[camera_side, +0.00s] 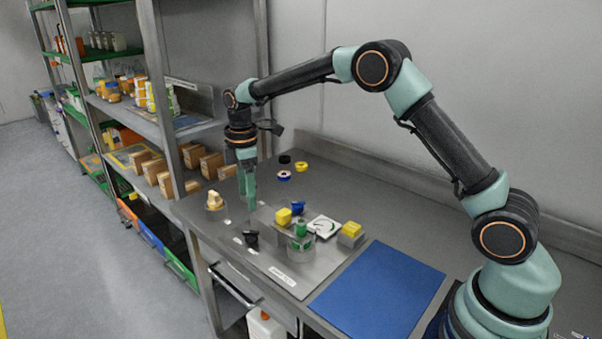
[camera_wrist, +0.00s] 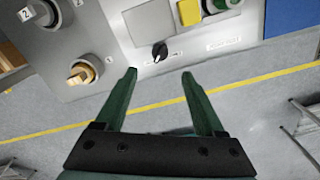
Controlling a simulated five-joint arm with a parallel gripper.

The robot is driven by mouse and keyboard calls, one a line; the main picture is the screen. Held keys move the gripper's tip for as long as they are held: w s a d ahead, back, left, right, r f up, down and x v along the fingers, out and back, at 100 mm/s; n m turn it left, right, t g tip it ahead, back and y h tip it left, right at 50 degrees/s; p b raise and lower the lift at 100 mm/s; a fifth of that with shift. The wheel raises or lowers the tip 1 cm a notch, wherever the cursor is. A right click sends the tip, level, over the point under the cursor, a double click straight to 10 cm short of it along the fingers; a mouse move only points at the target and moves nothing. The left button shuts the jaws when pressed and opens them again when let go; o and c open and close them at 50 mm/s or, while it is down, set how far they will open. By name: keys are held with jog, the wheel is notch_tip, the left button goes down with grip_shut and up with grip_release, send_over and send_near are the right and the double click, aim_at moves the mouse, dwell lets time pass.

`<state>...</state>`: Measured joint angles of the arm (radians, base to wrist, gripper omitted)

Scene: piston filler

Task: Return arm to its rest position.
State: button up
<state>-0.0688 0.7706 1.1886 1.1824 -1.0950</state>
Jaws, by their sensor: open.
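My gripper (camera_side: 248,200) hangs pointing down above the left part of the filler's metal panel (camera_side: 290,275) in the side view. In the wrist view its two green fingers (camera_wrist: 160,88) are spread apart with nothing between them. A black knob (camera_wrist: 159,51) sits on the panel just beyond the fingertips; it also shows in the side view (camera_side: 251,238).
A yellow block (camera_side: 283,216), a blue knob (camera_side: 298,207), a green part (camera_side: 301,228) and a white dial (camera_side: 324,227) stand right of my gripper. A blue mat (camera_side: 378,292) lies nearer my base. Shelves with cardboard boxes (camera_side: 211,165) are at the left.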

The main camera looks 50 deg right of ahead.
jog(key=shift+r, duration=0.45)
jog(key=s+d+r+m+t, duration=0.25)
jog(key=s+r+m, duration=0.35)
jog(key=s+r, duration=0.4)
jog(key=s+d+r+m+t, duration=0.1)
jog(key=s+m+t, duration=0.2)
jog(key=s+m, duration=0.4)
jog(key=s, duration=0.7)
jog(key=shift+r, duration=0.2)
